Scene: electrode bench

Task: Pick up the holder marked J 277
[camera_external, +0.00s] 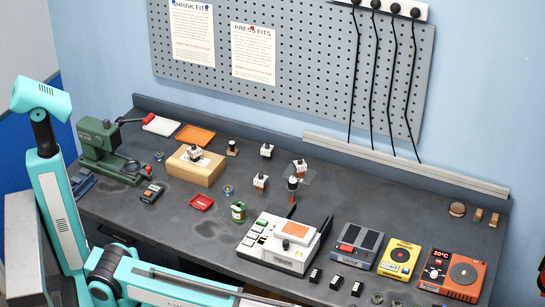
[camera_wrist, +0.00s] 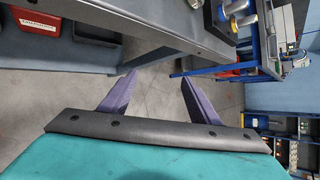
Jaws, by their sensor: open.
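Several small holders with white label faces stand on the dark bench in the external view. One holder (camera_external: 194,154) is on a wooden block (camera_external: 190,173). Others are a holder at the back (camera_external: 267,151), a holder to its right (camera_external: 299,167) and a holder nearer the front (camera_external: 260,182). Their markings are too small to read, so I cannot tell which is J 277. My gripper (camera_wrist: 159,77) shows in the wrist view with its two purple fingers apart and nothing between them. It points at the floor, away from the holders.
A green press (camera_external: 103,145) stands at the bench's left end. A white machine (camera_external: 280,245), a yellow device (camera_external: 398,258) and an orange device (camera_external: 455,274) line the right front. The wrist view shows a blue trolley (camera_wrist: 252,62).

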